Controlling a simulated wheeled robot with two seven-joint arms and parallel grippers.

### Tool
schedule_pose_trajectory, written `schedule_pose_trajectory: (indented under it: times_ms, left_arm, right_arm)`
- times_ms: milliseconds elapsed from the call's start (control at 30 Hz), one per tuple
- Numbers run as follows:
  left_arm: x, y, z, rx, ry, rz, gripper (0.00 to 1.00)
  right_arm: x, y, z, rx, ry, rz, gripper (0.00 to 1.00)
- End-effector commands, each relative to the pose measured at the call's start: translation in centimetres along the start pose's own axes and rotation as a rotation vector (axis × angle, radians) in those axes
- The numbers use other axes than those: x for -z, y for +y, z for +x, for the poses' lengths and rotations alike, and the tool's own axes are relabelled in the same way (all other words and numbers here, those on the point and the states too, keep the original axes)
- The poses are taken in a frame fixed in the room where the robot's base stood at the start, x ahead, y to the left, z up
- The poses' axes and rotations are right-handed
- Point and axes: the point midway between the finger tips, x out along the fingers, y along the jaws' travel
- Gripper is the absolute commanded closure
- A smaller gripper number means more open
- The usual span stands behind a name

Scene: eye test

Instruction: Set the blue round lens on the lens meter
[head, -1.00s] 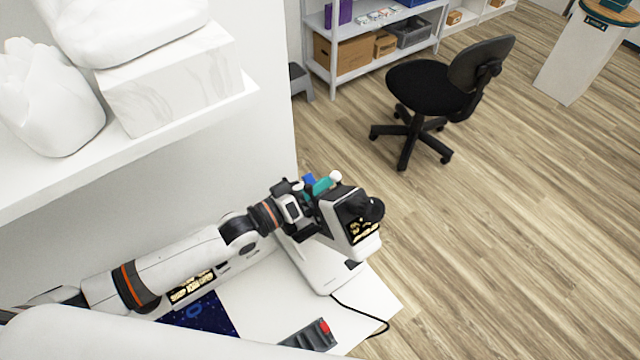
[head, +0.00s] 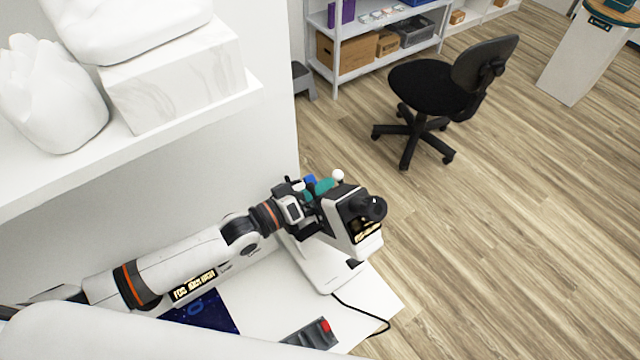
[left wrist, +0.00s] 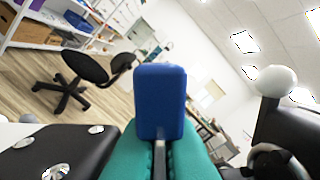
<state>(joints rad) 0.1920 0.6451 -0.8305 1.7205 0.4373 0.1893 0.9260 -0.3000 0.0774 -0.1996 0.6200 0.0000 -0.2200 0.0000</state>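The lens meter (head: 322,267), a white and black device with a black eyepiece (head: 372,207), stands on the white table. My left gripper (head: 322,187) is at the lens meter's far side, beside its white ball knob (head: 338,175). In the left wrist view, the teal fingers (left wrist: 160,160) are together on a thin grey stem, with a blue piece (left wrist: 160,100) at their tips. This seems to be the blue round lens's tab; its round part is hidden. The blue also shows in the head view (head: 309,180). Whether it touches the lens meter cannot be told. My right gripper is out of view.
A grey case with a red part (head: 312,333) and a dark blue starry sheet (head: 205,314) lie on the table. A black cable runs from the lens meter. A white shelf (head: 200,115) overhangs the left. An office chair (head: 430,85) stands on open floor.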

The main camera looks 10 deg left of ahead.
Motion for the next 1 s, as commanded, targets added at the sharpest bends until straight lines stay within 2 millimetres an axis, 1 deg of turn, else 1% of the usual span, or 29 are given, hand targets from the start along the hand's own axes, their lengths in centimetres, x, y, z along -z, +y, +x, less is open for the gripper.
schedule_pose_trajectory:
  times_ms: [333,800,833,900,967,1000]
  left_arm:
    - [0.42,0.14,0.00,0.000,0.000,0.000,1.00]
    - [0.42,0.13,0.00,0.000,0.000,0.000,1.00]
    - [0.42,0.13,0.01,0.000,0.000,0.000,0.92]
    - [0.41,0.13,0.01,0.000,0.000,0.000,0.81]
    - [0.41,0.13,0.01,0.000,0.000,0.000,0.71]
    - [0.41,0.15,0.00,0.000,0.000,0.000,0.70]
  right_arm:
    - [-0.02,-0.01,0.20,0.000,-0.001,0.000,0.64]
    - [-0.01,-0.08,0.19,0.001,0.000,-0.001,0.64]
    - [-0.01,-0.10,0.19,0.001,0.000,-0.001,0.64]
    - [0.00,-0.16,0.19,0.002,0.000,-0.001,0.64]
    - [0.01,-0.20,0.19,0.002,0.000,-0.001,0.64]
    - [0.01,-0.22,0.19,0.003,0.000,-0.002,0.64]
